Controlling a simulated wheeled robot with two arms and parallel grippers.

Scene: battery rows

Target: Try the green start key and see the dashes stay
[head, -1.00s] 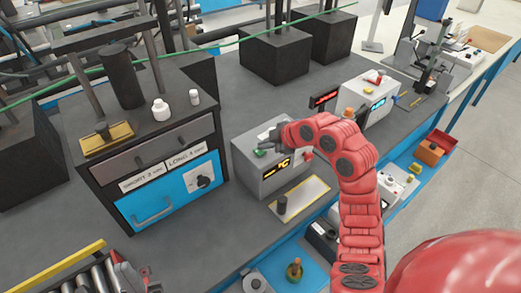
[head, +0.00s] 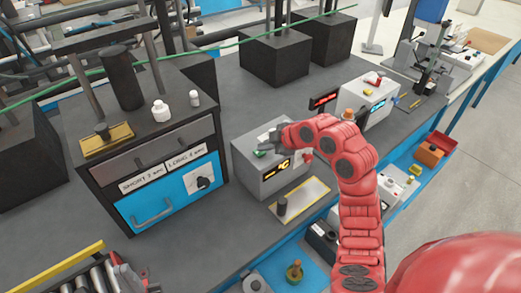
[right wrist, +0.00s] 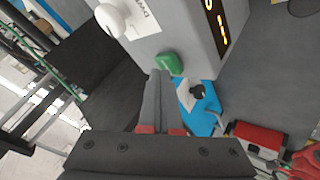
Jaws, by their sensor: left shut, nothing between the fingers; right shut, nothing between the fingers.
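The grey box (head: 263,181) stands at the middle of the bench, with a lit yellow display (head: 276,167) of dashes and °C on its front. The green start key (head: 261,154) is on its top near the front edge; it also shows in the right wrist view (right wrist: 168,63). My right gripper (head: 270,144) is shut and empty. Its fingertips (right wrist: 161,74) are right at the key's edge; I cannot tell whether they touch it.
A cabinet with a blue front (head: 168,190) stands left of the box. A yellow-edged tray (head: 301,198) lies before it, with a dark cylinder (head: 282,205). A red display (head: 324,101) and another instrument (head: 369,103) stand behind. A roller rack (head: 80,285) is at lower left.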

